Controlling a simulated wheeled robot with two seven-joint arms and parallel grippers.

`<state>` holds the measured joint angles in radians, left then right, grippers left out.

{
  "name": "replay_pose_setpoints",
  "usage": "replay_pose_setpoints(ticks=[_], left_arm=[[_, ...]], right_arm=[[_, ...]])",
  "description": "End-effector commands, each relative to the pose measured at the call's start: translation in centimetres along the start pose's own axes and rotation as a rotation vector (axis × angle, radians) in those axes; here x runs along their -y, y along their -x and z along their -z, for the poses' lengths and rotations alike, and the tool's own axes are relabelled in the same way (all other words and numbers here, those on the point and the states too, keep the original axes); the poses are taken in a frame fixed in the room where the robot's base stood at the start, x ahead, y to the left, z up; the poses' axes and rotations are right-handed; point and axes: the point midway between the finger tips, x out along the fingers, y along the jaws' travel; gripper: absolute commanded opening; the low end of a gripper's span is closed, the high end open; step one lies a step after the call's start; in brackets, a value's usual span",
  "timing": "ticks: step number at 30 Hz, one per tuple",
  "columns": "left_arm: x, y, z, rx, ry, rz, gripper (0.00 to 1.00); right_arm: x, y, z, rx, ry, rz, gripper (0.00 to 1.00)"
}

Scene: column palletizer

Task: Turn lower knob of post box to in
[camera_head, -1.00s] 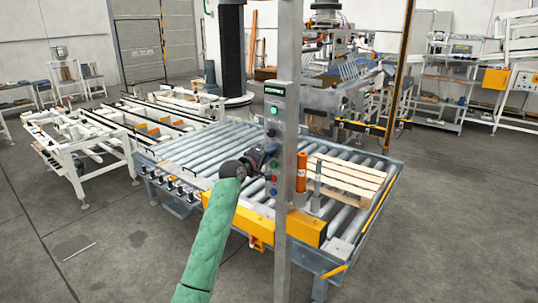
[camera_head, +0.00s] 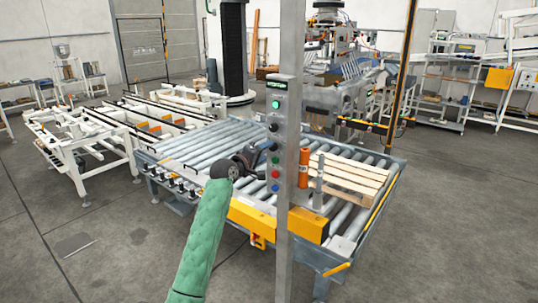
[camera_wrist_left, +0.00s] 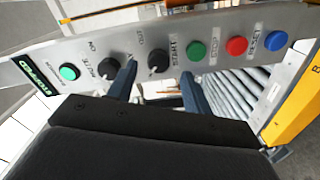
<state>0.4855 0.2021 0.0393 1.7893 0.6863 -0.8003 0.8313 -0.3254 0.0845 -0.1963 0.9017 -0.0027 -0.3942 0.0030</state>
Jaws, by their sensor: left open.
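The post box (camera_head: 279,133) is a grey upright panel on a post in the head view. The left wrist view shows its face (camera_wrist_left: 215,38) with a lit green display, a lit green button, two black knobs and three coloured buttons. The lower knob (camera_wrist_left: 158,62) is the black one beside the green START button; its exact pointing is hard to tell. The upper knob (camera_wrist_left: 108,68) sits on its left. My left gripper (camera_wrist_left: 160,82) is open, its dark fingers on either side of the lower knob in the picture; contact is unclear. It also shows in the head view (camera_head: 254,158). My right gripper is out of view.
A roller conveyor (camera_head: 205,145) lies behind the post, with a wooden pallet (camera_head: 350,182) on its right part. A yellow guard (camera_head: 254,217) runs along its front edge. Grey floor (camera_head: 440,230) is open to the right.

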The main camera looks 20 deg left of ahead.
Motion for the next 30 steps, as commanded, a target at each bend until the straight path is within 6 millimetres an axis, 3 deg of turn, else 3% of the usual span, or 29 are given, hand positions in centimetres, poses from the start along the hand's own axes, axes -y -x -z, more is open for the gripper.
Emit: replay_pose_setpoints(ticks=[6, 10, 25, 30], left_arm=[[0.2, 2.7, -0.1, -0.001, -0.001, -0.001, 0.5], [0.1, 3.5, 0.0, 0.0, -0.002, 0.0, 0.5], [0.0, 3.7, 0.0, 0.0, -0.002, 0.0, 0.5], [0.0, 3.7, 0.0, -0.001, -0.079, -0.001, 0.5]], right_arm=[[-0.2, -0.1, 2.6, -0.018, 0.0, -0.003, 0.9], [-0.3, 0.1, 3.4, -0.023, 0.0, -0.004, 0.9], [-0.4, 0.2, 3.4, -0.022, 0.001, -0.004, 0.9], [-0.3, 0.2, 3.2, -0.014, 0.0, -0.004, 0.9]])
